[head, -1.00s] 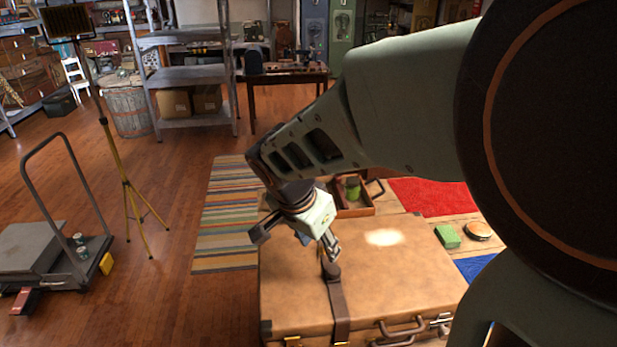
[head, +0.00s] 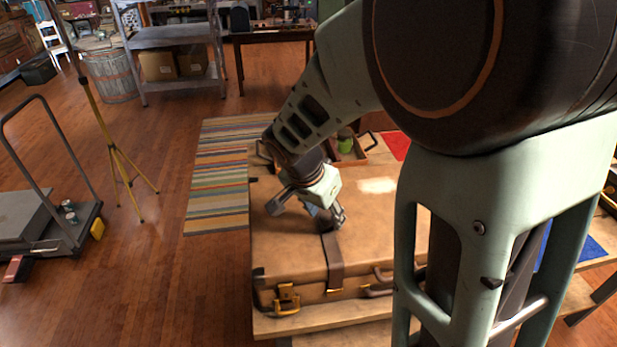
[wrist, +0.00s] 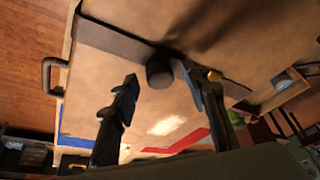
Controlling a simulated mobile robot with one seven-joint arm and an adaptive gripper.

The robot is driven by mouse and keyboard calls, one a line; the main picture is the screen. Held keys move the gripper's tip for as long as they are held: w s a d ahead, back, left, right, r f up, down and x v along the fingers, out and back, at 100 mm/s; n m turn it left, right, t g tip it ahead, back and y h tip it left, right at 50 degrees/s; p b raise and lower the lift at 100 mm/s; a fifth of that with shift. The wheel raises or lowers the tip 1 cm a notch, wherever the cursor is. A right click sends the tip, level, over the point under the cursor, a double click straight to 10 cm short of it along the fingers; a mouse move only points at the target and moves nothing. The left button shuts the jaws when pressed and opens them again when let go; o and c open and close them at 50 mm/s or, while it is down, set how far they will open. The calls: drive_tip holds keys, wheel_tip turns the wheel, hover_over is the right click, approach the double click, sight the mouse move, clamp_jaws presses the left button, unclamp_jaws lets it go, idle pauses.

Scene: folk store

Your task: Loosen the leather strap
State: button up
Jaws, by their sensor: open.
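A tan leather suitcase (head: 290,240) lies flat on a wooden table. A dark brown leather strap (head: 334,262) runs across its lid and down over the front edge. In the wrist view the strap (wrist: 115,42) crosses the lid, with a dark round knob or rolled piece (wrist: 160,77) on it. My gripper (head: 333,222) is just above the lid at the strap's far part. Its fingers (wrist: 158,72) are open, with the round piece in the gap between their tips in that view, close to the right one. I cannot tell whether they touch it. My gripper partly hides the strap in the head view.
A tray with a green item (head: 346,143) stands behind the suitcase. Brass latches (head: 287,297) and a handle (head: 378,283) are on its front. A platform cart (head: 45,230) and yellow tripod (head: 115,160) stand left.

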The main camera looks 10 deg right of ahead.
clamp_jaws()
idle(0.3)
drive_tip(key=shift+s+f, duration=0.1)
drive_tip(key=shift+s, duration=0.15)
drive_tip(key=shift+s+b, duration=1.1)
drive_tip(key=shift+s, duration=0.55)
unclamp_jaws()
drive_tip(key=shift+s, duration=0.15)
